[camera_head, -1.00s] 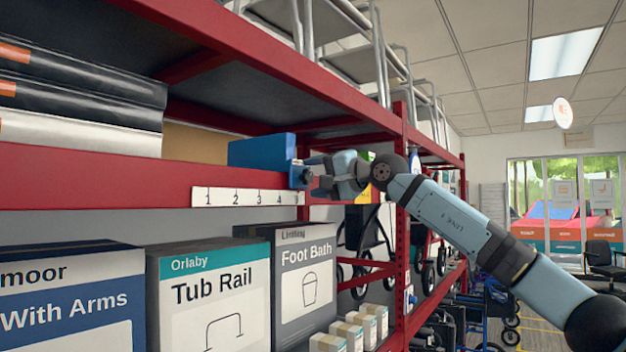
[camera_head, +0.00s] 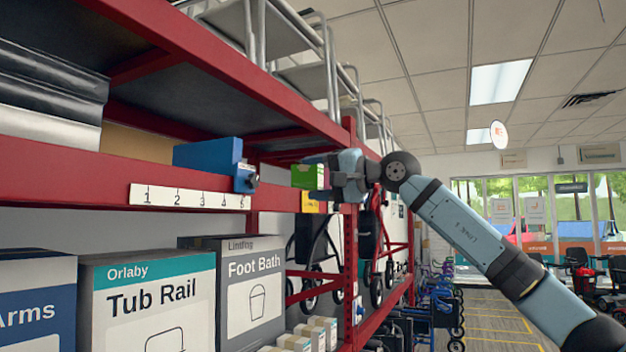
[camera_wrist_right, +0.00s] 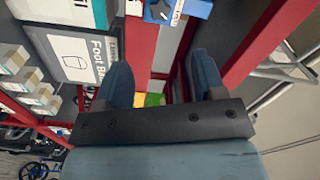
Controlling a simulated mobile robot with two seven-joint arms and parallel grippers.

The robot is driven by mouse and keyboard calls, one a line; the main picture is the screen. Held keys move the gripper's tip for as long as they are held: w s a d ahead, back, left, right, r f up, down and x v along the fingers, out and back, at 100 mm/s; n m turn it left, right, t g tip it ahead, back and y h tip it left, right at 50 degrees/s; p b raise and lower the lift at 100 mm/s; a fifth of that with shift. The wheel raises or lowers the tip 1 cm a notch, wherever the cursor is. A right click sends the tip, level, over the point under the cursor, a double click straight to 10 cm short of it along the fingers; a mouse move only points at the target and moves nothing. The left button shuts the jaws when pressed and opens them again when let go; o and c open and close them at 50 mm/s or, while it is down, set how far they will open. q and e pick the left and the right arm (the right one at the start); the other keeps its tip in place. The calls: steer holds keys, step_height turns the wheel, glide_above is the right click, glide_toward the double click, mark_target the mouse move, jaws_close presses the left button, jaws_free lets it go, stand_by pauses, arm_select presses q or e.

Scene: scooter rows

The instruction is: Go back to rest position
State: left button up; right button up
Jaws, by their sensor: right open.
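My right arm reaches in from the lower right in the head view. Its gripper (camera_head: 318,177) is beside the red shelf, to the right of a blue box with a dark knob (camera_head: 212,158), and apart from it. In the right wrist view the two fingers (camera_wrist_right: 158,85) stand wide apart with nothing between them close up. My left gripper is not in view.
The red shelf rack (camera_head: 70,178) runs along the left with a numbered strip (camera_head: 190,198). Below stand a Tub Rail box (camera_head: 148,300) and a Foot Bath box (camera_head: 252,290). Wheeled walkers (camera_head: 318,255) stand farther along. The aisle floor (camera_head: 490,320) at right is free.

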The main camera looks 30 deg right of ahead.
steer(key=w+a+f+m+g+y+p, duration=0.1)
steer(key=a+f+m+g+y, duration=0.2)
steer(key=a+f, duration=0.5)
steer(key=w+a+f+m+g+y+p, duration=0.15)
steer(key=a+f+m, duration=0.25)
steer(key=f, duration=0.8)
steer(key=s+a+f+m+t+p, duration=0.1)
steer(key=s+a+f+m+t, duration=0.15)
steer(key=f+m, duration=0.85)
steer(key=s+a+f+m+t+p, duration=0.1)
steer(key=s+a+f+m+t, duration=0.15)
steer(key=f+m, duration=0.8)
steer(key=s+d+f+m+t+h+p, duration=0.1)
steer(key=s+f+m+h, duration=0.35)
steer(key=f+m, duration=0.55)
steer(key=s+d+f+m+t+h+p, duration=0.15)
steer(key=s+f+m+h, duration=0.35)
steer(key=f+m, duration=0.55)
steer(key=s+d+f+m+g+h, duration=0.1)
steer(key=s+f+m+g, duration=0.2)
steer(key=s+f+m, duration=0.4)
steer(key=s+d+f+m+g+h, duration=0.1)
steer(key=s+f+m+g, duration=0.2)
steer(key=s, duration=1.4)
step_height(320, 180, down, 7)
steer(key=m, duration=0.4)
steer(key=shift+d+r+h+p, duration=0.15)
steer(key=shift+d+h+p, duration=0.15)
steer(key=shift+d+h, duration=0.1)
